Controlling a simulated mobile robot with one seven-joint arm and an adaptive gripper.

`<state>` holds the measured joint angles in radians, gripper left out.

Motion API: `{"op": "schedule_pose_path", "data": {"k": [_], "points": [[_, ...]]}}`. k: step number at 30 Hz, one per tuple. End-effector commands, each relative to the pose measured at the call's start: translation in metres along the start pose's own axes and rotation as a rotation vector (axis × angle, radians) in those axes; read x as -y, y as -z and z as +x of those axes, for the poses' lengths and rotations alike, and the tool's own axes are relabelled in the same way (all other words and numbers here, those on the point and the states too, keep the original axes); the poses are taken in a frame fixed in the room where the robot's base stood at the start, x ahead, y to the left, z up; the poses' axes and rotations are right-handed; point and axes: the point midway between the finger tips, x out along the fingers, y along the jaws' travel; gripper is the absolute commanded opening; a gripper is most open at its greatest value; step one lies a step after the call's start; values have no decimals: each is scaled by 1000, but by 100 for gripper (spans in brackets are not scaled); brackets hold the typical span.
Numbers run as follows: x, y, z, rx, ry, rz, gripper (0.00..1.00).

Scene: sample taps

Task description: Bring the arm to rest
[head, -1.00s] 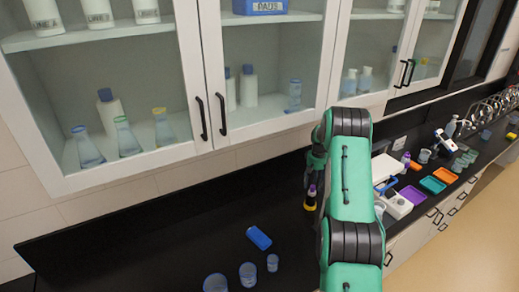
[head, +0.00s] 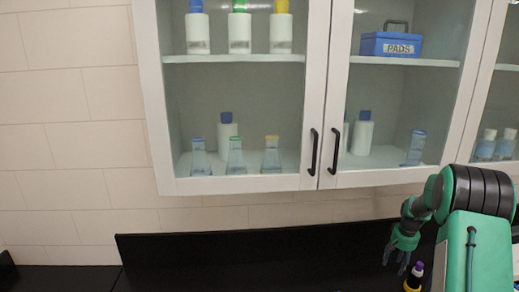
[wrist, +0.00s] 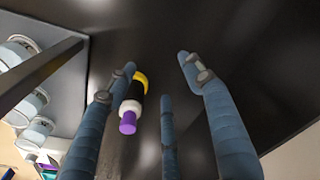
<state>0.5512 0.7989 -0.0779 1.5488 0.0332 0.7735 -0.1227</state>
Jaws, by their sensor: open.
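My gripper (head: 403,255) hangs low over the black counter at the lower right of the head view, with my green arm beside it. In the wrist view my gripper's (wrist: 158,78) blue fingers are spread apart, with no object clasped between them. A small dark bottle with a yellow band and purple cap (head: 414,277) is just right of the fingers in the head view. In the wrist view the bottle (wrist: 131,108) shows close to the left finger; I cannot tell whether they touch.
The wall cabinet's glass doors (head: 245,105) are shut, with bottles, flasks and a blue PADS box (head: 390,44) inside. The black counter (head: 70,280) is bare at the lower left. Round glass vessels (wrist: 32,100) show at the wrist view's left edge.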

Motion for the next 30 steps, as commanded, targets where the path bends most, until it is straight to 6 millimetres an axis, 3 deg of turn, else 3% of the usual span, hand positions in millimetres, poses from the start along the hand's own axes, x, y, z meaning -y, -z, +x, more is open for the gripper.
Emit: {"op": "schedule_pose_path", "data": {"k": [5,12,30], "points": [[35,-22,-13,-34,7,-3,52],[69,-54,-58,-64,11,-35,52],[124,-149,-167,-119,15,-155,52]]}}
